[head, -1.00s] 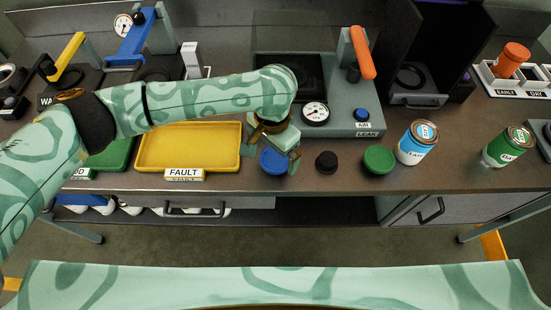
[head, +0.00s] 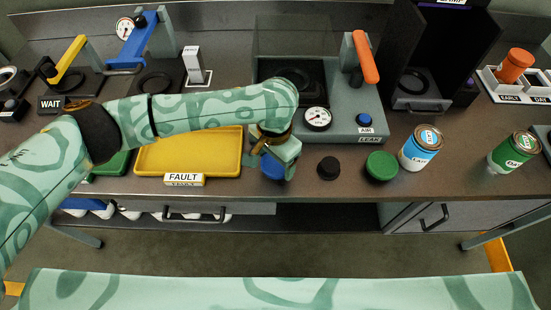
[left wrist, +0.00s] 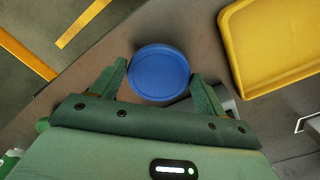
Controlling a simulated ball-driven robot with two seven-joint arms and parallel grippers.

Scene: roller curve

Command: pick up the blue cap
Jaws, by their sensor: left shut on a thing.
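The blue cap (head: 271,167) is a round, flat-topped disc at the front of the bench, right of the yellow tray. In the head view my left gripper (head: 273,172) is over it and hides part of it. In the left wrist view the cap (left wrist: 159,72) lies between the two fingers of the left gripper (left wrist: 163,80), which is shut on it. The cap appears at bench level; I cannot tell whether it is clear of the top. My right gripper is not in view.
A black cap (head: 328,168) and a green cap (head: 381,166) stand to the right, then a blue can (head: 419,148) and a green can (head: 513,152). The yellow FAULT tray (head: 146,158) is at left. The grey leak tester (head: 345,128) stands behind.

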